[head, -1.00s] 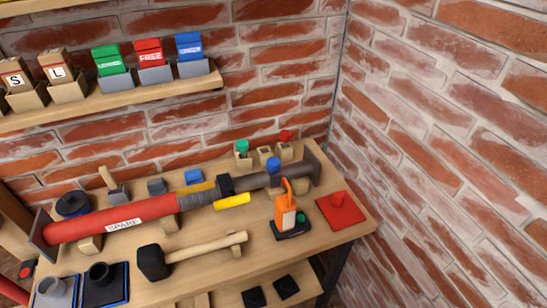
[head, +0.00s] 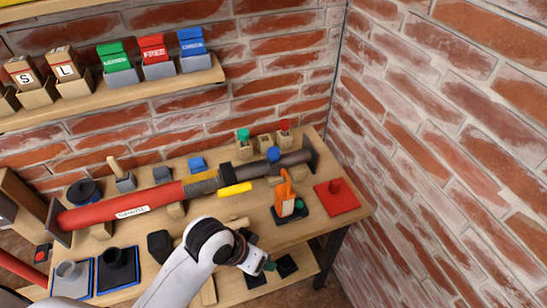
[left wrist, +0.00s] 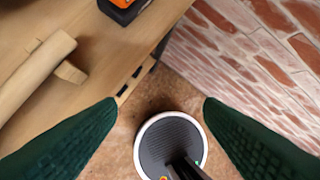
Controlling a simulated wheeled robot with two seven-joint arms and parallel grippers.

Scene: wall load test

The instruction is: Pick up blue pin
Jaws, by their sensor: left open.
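The blue pin (head: 273,154) shows as a blue cap on the dark grey end of the long tube (head: 130,206) in the head view. Its lower part is hidden. A green pin (head: 243,135) and a red pin (head: 285,125) stand in small wooden blocks behind the tube, with another block (head: 264,141) between them. My left gripper (head: 268,266) is near the bench's front edge, well in front of the blue pin and apart from it. In the left wrist view its green fingers (left wrist: 160,110) are spread with nothing between them. My right gripper is not seen.
A mallet (head: 160,244) is partly hidden by my arm. A brick wall closes off the right side.

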